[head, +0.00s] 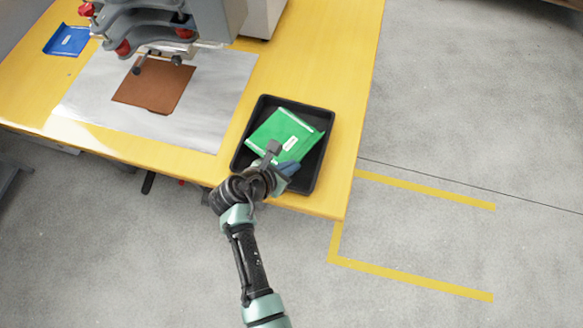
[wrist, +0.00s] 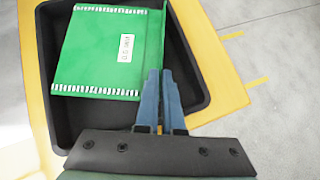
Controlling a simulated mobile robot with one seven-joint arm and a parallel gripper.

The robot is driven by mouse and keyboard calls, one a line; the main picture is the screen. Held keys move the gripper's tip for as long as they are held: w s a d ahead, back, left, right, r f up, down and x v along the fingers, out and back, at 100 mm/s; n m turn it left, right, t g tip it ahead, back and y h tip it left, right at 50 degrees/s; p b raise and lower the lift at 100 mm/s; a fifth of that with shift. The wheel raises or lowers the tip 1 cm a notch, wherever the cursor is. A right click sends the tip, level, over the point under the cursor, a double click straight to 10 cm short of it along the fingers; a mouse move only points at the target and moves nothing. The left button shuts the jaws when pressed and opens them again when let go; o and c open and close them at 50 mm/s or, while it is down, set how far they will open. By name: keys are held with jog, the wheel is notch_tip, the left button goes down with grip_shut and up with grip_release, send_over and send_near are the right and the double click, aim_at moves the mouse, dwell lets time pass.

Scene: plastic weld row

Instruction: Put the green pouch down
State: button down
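The green pouch (head: 280,137) has a white label and pale striped edges. It is over the black tray (head: 244,128) at the table's front right corner; I cannot tell whether it rests on the tray floor or is slightly above it. It also shows in the wrist view (wrist: 100,50), with a narrow upright green edge on its right side. My gripper (wrist: 161,72) has its two blue fingers close together on that edge. In the head view my gripper (head: 281,163) is at the pouch's near side and hides part of it.
A grey press (head: 165,22) stands at the back over a silver plate (head: 200,110) with a brown sheet (head: 153,86). A blue pouch (head: 67,41) lies at the far left of the yellow table (head: 330,60). Floor to the right is clear, with yellow lines.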

jog(key=shift+f+b, duration=0.3)
jog(key=shift+f, duration=1.4)
jog(key=shift+f, duration=0.1)
jog(key=c, duration=1)
grip_release()
jog(key=shift+c, duration=0.2)
